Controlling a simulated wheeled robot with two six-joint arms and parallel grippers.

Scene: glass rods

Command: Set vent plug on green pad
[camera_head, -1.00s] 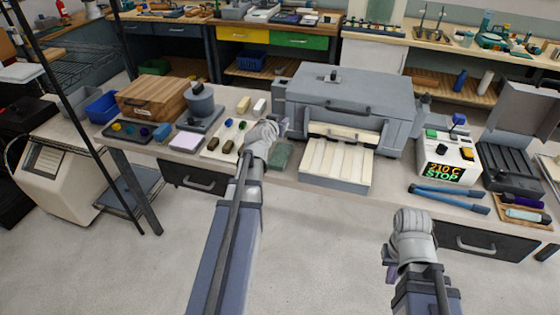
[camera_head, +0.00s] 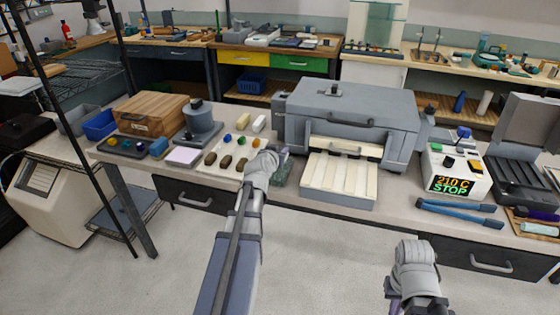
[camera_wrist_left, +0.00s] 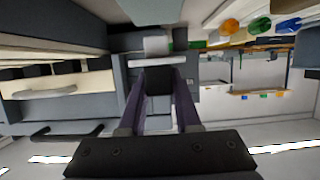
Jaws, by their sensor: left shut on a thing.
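My left gripper (camera_head: 285,152) reaches over the bench between the bead tray and the grey oven. It is shut on a small pale grey piece, seemingly the vent plug (camera_wrist_left: 157,47), which shows at the fingertips in the left wrist view with a flat light bar at its near side. The dark green pad (camera_head: 281,177) lies on the bench just below the gripper, partly hidden by the gripper and arm. I cannot tell the plug's height above it. My right gripper (camera_head: 394,284) hangs low in front of the bench, its fingers mostly hidden.
The grey oven (camera_head: 350,112) with its ribbed white shelf stands right of the pad. A pale tray (camera_head: 228,156) with coloured balls and brown blocks lies left. A controller (camera_head: 455,168) reading 210 C STOP and blue tongs (camera_head: 460,212) are at right.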

